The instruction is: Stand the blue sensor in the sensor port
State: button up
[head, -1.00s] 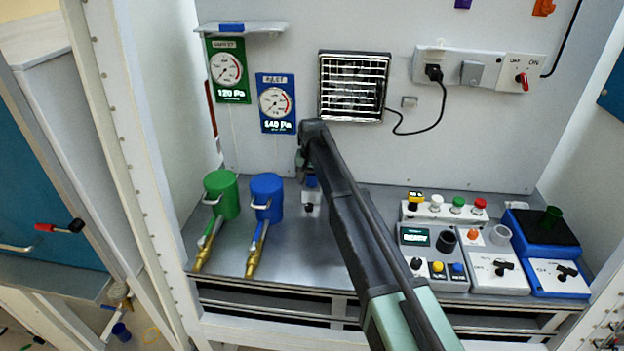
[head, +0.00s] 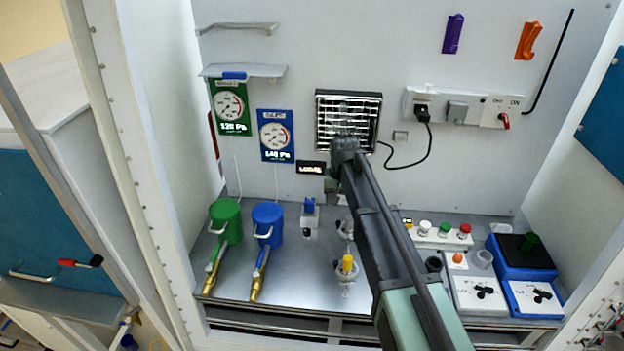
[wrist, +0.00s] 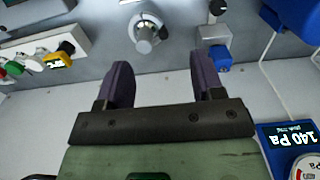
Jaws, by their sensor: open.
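A small blue piece (head: 310,205) stands upright on a grey block (head: 309,220) with a black knob, right of the blue canister. I cannot tell whether it is the blue sensor and the block its port. The blue piece (wrist: 220,58) and block (wrist: 213,36) also show in the wrist view, beyond my right-hand finger and apart from it. Another blue item (head: 234,75) is at the shelf edge above the green gauge. My gripper (wrist: 160,78) is open, with two purple fingers and nothing between them. In the head view its fingers are not clear.
A round grey fitting (wrist: 146,34) lies beyond the fingers. A yellow-topped fitting (head: 347,266) stands near the bench front. Green (head: 226,220) and blue (head: 268,222) canisters stand left. Control boxes (head: 478,290) fill the right. A vent grille (head: 348,110) is on the back wall.

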jog(key=s+d, duration=0.7)
jog(key=s, duration=0.6)
jog(key=s+d, duration=0.7)
jog(key=s, duration=0.6)
jog(key=shift+w+a+f+b, duration=0.1)
jog(key=shift+f+b, duration=1.3)
jog(key=shift+w+f+b, duration=0.1)
jog(key=shift+f+b, duration=1.25)
jog(key=shift+b, duration=0.05)
